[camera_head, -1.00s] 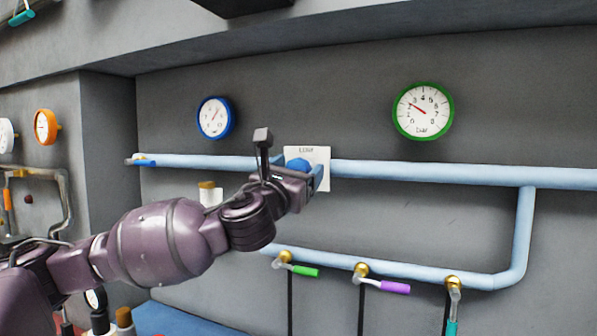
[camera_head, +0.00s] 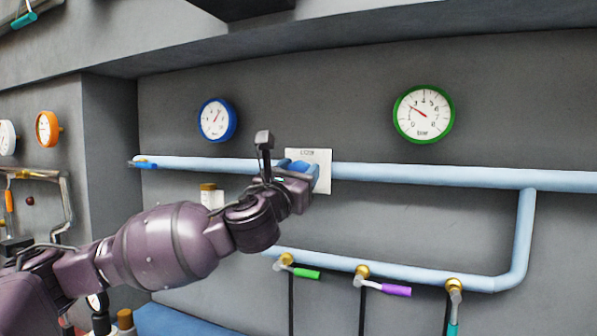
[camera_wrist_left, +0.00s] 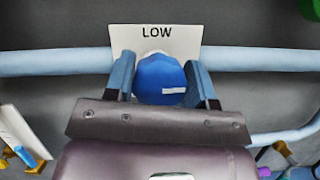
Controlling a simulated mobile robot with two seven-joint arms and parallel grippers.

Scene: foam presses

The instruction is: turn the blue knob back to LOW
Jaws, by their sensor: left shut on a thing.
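The blue knob (camera_wrist_left: 158,77) sits on a white plate (camera_wrist_left: 183,38) on the wall pipe. The plate reads LOW along its upper edge in the left wrist view. A white mark on the knob lies sideways, to the right of the knob's middle, not toward the word LOW. My left gripper (camera_wrist_left: 162,80) is shut on the knob, with one blue finger on each side. In the head view the knob (camera_head: 301,166) is partly hidden by my left gripper (camera_head: 308,177), and the plate (camera_head: 322,160) shows behind it. My right gripper is not in view.
A blue-rimmed gauge (camera_head: 216,119) and a green-rimmed gauge (camera_head: 423,114) hang above the light-blue pipe (camera_head: 430,175). Below are valves with green (camera_head: 306,274), purple (camera_head: 396,290) and teal (camera_head: 452,328) handles. The wall between the pipes is clear.

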